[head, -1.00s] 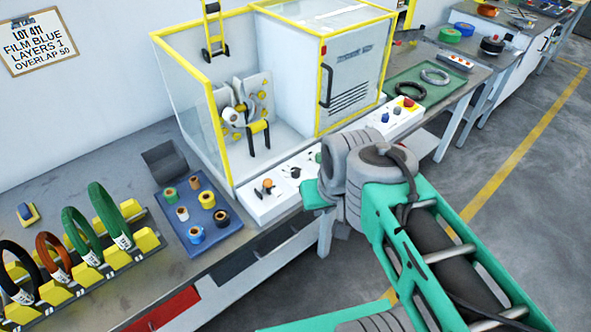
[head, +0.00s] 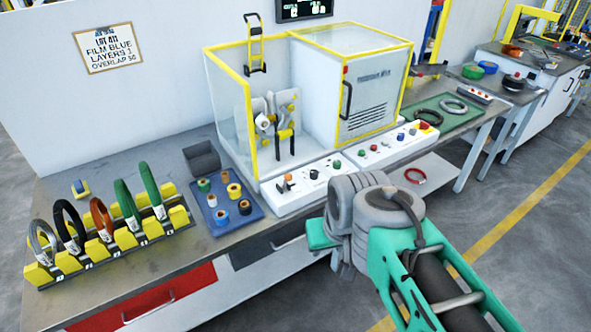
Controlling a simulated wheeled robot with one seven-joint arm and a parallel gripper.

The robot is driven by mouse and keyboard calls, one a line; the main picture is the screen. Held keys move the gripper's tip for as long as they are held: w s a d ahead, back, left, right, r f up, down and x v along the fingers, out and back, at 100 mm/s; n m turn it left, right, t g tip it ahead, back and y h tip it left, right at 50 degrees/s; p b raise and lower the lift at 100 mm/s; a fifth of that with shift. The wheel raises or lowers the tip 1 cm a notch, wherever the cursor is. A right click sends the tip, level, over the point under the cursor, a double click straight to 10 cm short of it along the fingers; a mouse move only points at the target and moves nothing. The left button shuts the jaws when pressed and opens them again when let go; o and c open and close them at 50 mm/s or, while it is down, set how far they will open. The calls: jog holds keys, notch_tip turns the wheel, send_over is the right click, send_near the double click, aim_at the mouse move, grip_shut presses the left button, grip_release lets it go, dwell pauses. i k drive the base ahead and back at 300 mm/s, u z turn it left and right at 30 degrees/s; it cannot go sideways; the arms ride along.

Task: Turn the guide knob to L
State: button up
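A long white control panel (head: 349,169) runs along the front of the wrapping machine. My arm, grey and green, fills the lower right in front of the panel. My gripper is not visible, and its state and distance from the knobs cannot be seen.
The machine (head: 369,85) has yellow-edged clear walls. A blue mat (head: 227,217) with several small rolls lies left of the panel. A yellow rack (head: 132,238) holds several coils. A green mat (head: 461,118) with dark rings lies at right. Open floor is at right.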

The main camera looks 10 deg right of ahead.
aim_at(314, 174)
jog(key=u, duration=0.2)
jog(key=i, duration=1.15)
jog(key=z, duration=0.7)
